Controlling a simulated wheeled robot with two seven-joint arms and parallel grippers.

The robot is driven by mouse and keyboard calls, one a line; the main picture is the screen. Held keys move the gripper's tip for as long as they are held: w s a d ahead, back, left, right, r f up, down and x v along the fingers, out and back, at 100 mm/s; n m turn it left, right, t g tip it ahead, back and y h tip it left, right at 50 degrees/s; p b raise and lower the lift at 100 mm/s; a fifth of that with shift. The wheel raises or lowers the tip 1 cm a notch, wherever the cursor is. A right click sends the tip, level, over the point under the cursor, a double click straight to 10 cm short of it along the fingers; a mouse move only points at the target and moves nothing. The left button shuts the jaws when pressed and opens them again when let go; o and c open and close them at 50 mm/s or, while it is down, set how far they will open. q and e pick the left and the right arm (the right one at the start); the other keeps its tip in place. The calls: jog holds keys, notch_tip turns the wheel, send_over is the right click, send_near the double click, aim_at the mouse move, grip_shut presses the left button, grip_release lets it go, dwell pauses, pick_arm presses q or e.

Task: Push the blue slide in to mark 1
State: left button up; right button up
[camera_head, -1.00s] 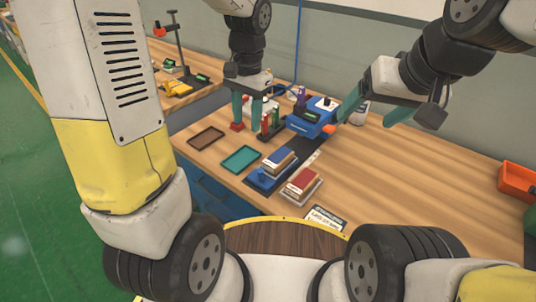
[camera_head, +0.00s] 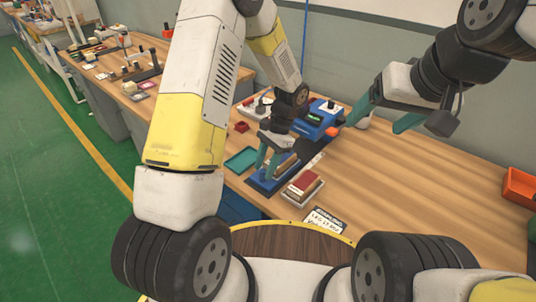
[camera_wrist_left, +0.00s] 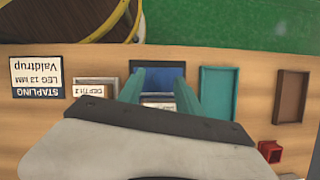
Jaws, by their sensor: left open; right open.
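The blue slide (camera_head: 262,181) lies on the bench in front of the blue stapling machine (camera_head: 316,120), partly hidden by my left gripper. My left gripper (camera_head: 271,168) is open and low over the slide. In the left wrist view, its fingers (camera_wrist_left: 162,84) stand on either side of the blue slide (camera_wrist_left: 165,71) and a small stack (camera_wrist_left: 155,98); I cannot tell whether they touch. A pale strip (camera_head: 318,160) runs beside the slide; its marks are too small to read. My right gripper (camera_head: 385,112) is open and empty above the bench, right of the machine.
A stapling card (camera_head: 323,219) lies near the front edge. An orange bin (camera_head: 519,186) is far right.

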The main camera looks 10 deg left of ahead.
pick_arm(q)
jog(key=shift+x, duration=1.2)
grip_shut()
jog(key=shift+w, duration=0.1)
dwell(0.5)
